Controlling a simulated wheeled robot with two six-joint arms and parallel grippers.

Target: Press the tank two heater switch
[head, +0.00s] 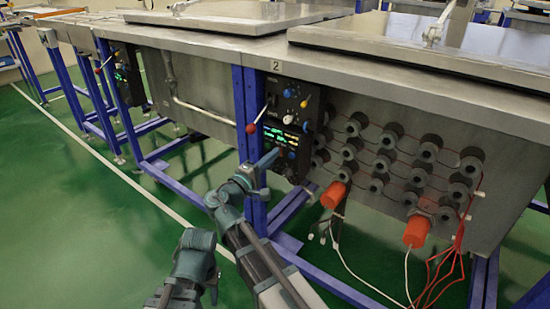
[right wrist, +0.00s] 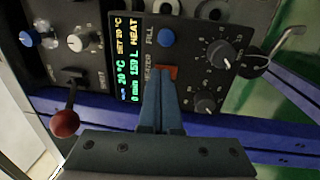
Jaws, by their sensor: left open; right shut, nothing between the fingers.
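Tank two, marked by a "2" plate (head: 275,65), carries a dark control panel (head: 291,113) on its front. In the right wrist view, the red heater switch (right wrist: 170,72) sits beside the HEATER label, below the blue FILL button (right wrist: 166,37). My right gripper (head: 272,157) is at the panel's lower left. Its shut fingers (right wrist: 162,75) point at the switch and overlap its lower left part; I cannot tell whether they touch it. My left gripper (head: 213,292) is low in the head view, away from the panel; its fingers are hard to make out.
The panel has a lit display (right wrist: 128,62), dark knobs (right wrist: 219,52) and a red-ball lever (right wrist: 65,122). A blue frame post (head: 246,105) stands left of the panel. Heater elements with red wires and orange caps (head: 417,231) are to the right. Green floor is open at left.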

